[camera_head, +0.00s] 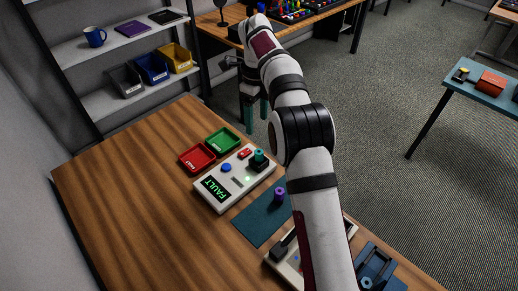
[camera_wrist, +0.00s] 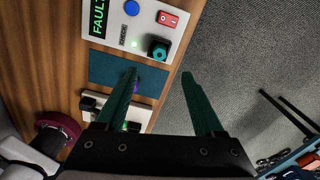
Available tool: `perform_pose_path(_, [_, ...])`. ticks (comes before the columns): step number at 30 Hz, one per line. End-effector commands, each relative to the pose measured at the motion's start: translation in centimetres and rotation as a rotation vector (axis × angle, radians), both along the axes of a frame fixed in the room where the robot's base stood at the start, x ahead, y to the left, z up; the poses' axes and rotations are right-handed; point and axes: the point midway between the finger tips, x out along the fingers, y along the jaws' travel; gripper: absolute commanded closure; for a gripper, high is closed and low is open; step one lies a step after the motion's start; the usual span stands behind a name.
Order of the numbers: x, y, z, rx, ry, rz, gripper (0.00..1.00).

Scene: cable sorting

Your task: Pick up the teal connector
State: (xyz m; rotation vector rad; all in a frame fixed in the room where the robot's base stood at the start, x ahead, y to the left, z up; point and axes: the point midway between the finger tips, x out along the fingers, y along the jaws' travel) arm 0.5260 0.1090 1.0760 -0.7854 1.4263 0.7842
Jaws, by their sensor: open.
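The teal connector (camera_head: 259,155) stands upright in a black socket at the right end of the white tester box (camera_head: 208,204). In the wrist view the teal connector (camera_wrist: 158,54) shows from above, ahead of and between my two fingertips in the picture. My gripper (camera_head: 256,115) is open and empty, with its teal fingers pointing down, above and apart from the connector. In the wrist view my gripper (camera_wrist: 159,76) has its fingers spread wide. The tester's display reads FAULT.
Red (camera_head: 197,157) and green (camera_head: 223,139) trays sit behind the tester. A purple connector (camera_head: 279,194) stands on a dark teal mat (camera_head: 257,222) in front, partly hidden by my finger in the wrist view. Another white device (camera_head: 289,262) is partly behind my arm. The left tabletop is clear.

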Motion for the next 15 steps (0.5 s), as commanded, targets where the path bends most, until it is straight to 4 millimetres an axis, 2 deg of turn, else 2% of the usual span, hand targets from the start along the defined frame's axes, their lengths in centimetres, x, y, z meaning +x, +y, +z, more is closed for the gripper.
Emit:
perform_pose_path(3, [-0.2,-0.1,-3.5,0.000,0.006,0.001,0.30])
perform_pose_path(6, [-0.2,-0.1,-6.1,0.001,0.003,0.001,0.30])
perform_pose_path(11, [-0.1,-0.1,-8.3,0.001,0.002,0.002,0.30])
perform_pose_path(15, [-0.5,-0.6,-11.0,0.001,0.003,0.002,0.30])
